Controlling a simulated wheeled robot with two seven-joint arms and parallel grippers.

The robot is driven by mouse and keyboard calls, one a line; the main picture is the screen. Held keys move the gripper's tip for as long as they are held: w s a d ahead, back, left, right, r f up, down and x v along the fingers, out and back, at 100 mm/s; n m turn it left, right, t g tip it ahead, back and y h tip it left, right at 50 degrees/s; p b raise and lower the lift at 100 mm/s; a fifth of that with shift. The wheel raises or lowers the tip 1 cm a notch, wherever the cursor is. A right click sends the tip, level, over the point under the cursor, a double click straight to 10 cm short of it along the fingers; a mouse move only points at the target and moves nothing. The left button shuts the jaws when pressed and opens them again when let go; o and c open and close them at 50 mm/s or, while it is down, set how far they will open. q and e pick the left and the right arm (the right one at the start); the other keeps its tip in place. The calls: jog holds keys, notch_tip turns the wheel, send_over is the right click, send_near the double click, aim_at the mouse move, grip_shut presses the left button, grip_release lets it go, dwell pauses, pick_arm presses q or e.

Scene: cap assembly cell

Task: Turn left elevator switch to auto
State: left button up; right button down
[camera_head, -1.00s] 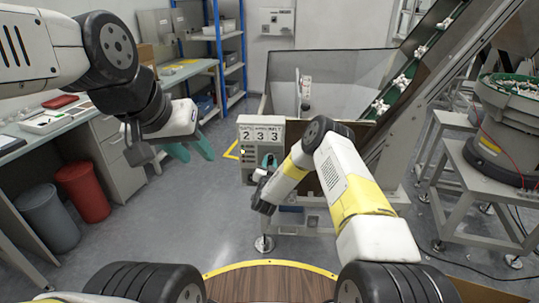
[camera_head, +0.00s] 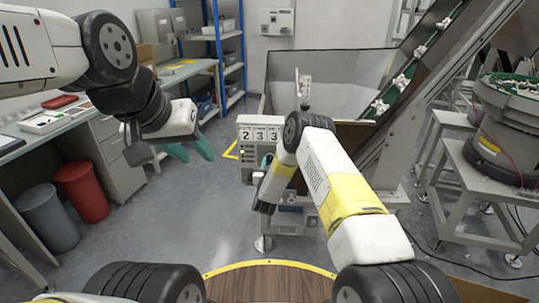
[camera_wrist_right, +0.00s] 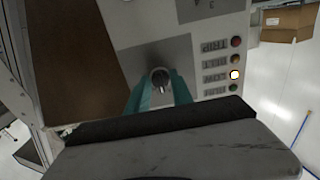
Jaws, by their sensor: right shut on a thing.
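The elevator control box (camera_head: 247,133) stands in the middle of the head view, with three digit panels reading 2 3 3. In the right wrist view, its switch knob (camera_wrist_right: 161,80) sits on a grey plate between the teal fingers. My right gripper (camera_wrist_right: 160,88) is shut on the knob. In the head view my right arm hides most of this gripper and the switch. My left gripper (camera_head: 190,152), with teal fingers, hangs open and empty over the floor at the left, far from the box.
A column of labelled lights (camera_wrist_right: 234,74) is right of the knob; one glows whitish. The hopper (camera_head: 335,80) and inclined conveyor (camera_head: 400,95) stand behind my right arm. A workbench (camera_head: 60,118) and red bin (camera_head: 80,190) are at the left. The floor between is clear.

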jog(key=shift+f, duration=0.1)
jog(key=c, duration=1.1)
grip_release()
jog(key=shift+c, duration=0.2)
jog(key=s, duration=0.8)
jog(key=shift+a, duration=0.3)
